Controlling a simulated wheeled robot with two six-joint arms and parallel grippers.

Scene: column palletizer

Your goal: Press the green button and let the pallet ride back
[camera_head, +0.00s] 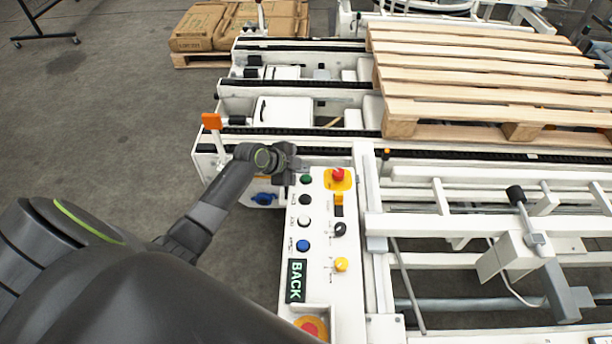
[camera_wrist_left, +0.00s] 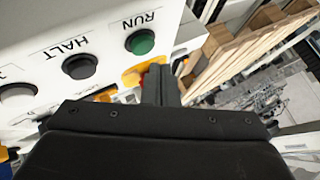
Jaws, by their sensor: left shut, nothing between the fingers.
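The green button (camera_head: 305,179) is at the top of the left column of buttons on the white control panel (camera_head: 324,288). In the left wrist view the green button (camera_wrist_left: 140,41) is labelled RUN. My left gripper (camera_head: 297,164) is shut and empty, just beyond the green button at the panel's upper left edge. In the left wrist view its closed fingers (camera_wrist_left: 160,78) are beside and below the green button, with a visible gap in the picture. The wooden pallet (camera_head: 480,62) lies on the conveyor at the upper right. My right gripper is not in view.
The panel also holds a black HALT button (camera_wrist_left: 80,66), a white button (camera_head: 304,221), a blue button (camera_head: 303,245), a red emergency stop (camera_head: 338,175) and a green BACK sign (camera_head: 296,281). Grey floor lies open at left.

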